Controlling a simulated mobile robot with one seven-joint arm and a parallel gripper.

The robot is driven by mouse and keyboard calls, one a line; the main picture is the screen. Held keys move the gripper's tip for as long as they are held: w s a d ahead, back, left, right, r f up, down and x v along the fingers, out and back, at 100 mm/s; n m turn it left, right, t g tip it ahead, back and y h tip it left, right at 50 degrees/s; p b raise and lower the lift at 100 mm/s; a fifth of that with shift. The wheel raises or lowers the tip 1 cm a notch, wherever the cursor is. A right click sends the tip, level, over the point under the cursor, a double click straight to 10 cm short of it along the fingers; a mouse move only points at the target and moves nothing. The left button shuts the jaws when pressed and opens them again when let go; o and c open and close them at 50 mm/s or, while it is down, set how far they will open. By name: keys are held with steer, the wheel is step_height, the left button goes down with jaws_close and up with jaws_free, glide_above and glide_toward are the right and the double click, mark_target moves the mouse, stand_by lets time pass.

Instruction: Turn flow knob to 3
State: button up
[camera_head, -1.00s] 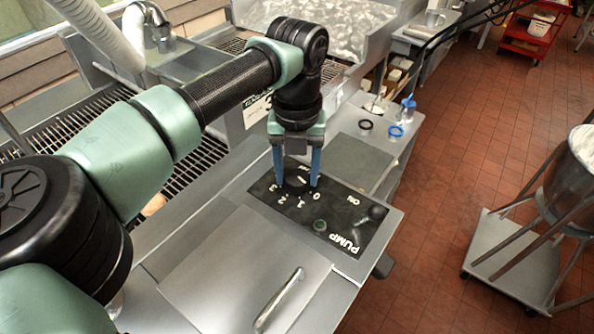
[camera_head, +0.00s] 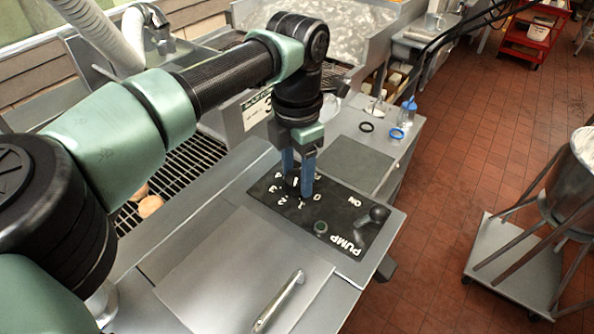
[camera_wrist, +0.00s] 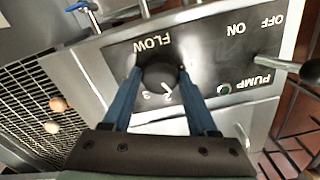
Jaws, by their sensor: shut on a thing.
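The flow knob (camera_wrist: 162,76) is a dark round knob on the black control panel (camera_wrist: 225,52), below the FLOW lettering in the wrist view. My gripper (camera_wrist: 160,73) points down at the panel, with one blue finger on each side of the knob, shut on it. In the head view my gripper (camera_head: 298,188) partly hides the knob and its dial. White numbers 0 to 4 ring the knob there. A white mark shows between the fingers, but I cannot tell which number the knob points to.
The pump lever (camera_head: 374,215) and a small green indicator (camera_head: 320,228) are on the same panel, beside the PUMP lettering. A lid with a metal handle (camera_head: 279,301) lies in front. A slatted grate (camera_head: 185,165) is at left. A wheeled cart (camera_head: 515,262) stands at right.

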mark_target(297, 177)
steer(key=m, duration=0.7)
steer(key=shift+r, duration=0.15)
steer(key=m, duration=0.6)
steer(key=shift+d, duration=0.1)
steer(key=shift+m, duration=0.4)
steer(key=o, duration=1.4)
step_height(297, 177, up, 13)
steer(key=shift+f+b, duration=0.1)
steer(key=shift+b, duration=0.95)
